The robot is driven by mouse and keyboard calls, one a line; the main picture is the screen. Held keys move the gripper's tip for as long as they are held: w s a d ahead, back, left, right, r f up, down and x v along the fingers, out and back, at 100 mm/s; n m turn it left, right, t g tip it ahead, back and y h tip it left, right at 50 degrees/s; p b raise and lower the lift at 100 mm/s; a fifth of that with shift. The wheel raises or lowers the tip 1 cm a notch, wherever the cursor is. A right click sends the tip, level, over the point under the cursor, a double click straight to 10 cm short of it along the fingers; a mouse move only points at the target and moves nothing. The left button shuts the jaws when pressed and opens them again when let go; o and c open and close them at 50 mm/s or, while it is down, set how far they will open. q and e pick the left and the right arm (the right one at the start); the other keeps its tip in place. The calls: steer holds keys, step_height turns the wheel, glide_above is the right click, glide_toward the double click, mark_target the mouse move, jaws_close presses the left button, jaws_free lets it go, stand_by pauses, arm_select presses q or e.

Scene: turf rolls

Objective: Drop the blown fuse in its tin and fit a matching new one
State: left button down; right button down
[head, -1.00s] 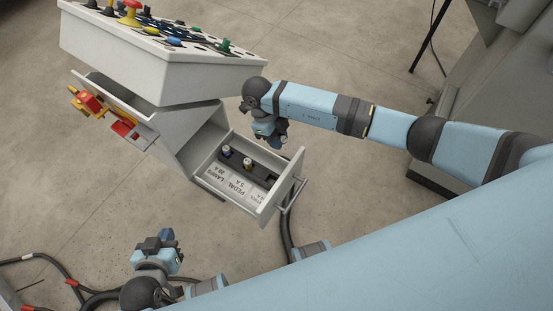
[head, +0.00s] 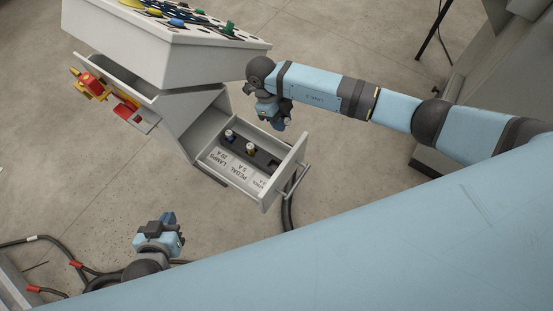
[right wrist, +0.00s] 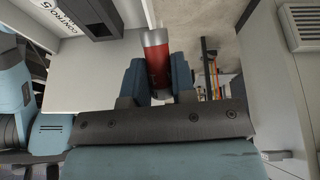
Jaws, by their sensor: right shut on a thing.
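My right gripper (head: 283,124) hangs above the far right side of the open fuse drawer (head: 291,170). In the right wrist view its blue fingers (right wrist: 157,80) are shut on a red fuse (right wrist: 158,65) with a silver end cap. The drawer has labels for lamps 20 A, pedal 5 A and a third, partly readable circuit. A blue-banded fuse (head: 229,136) and a yellow-banded fuse (head: 250,149) stand in its dark block (head: 262,158). The block's third place shows no clear fuse. My left gripper (head: 168,222) is low at the left, away from the drawer; its jaw opening is unclear.
The control console (head: 165,50) with coloured knobs stands above the drawer. Black cables (head: 45,241) lie on the floor at lower left. I cannot pick out a tin.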

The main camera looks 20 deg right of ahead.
mark_target(278, 162)
steer(key=s+f, duration=0.1)
steer(key=s+a, duration=0.1)
steer(key=s, duration=0.1)
steer(key=s+a+f, duration=0.1)
steer(key=shift+s+f, duration=0.3)
steer(key=shift+s, duration=0.1)
steer(key=shift+s+a+f, duration=0.35)
steer(key=shift+s+f, duration=0.05)
steer(key=shift+s, duration=0.3)
steer(key=s+f, duration=0.1)
steer(key=s+a+p, duration=0.1)
steer(key=s, duration=0.1)
steer(key=shift+f, duration=0.35)
steer(key=shift+s+a+f, duration=0.1)
steer(key=shift+f, duration=0.05)
arm_select(q)
steer(key=shift+a+r, duration=0.1)
steer(key=shift+a, duration=0.1)
arm_select(e)
steer(key=shift+f, duration=0.15)
steer(key=c, duration=1)
jaws_free()
arm_select(q)
steer(key=shift+d+r, duration=0.1)
steer(key=shift+d, duration=0.1)
arm_select(e)
steer(key=shift+o, duration=0.3)
arm_select(q)
steer(key=shift+d, duration=0.1)
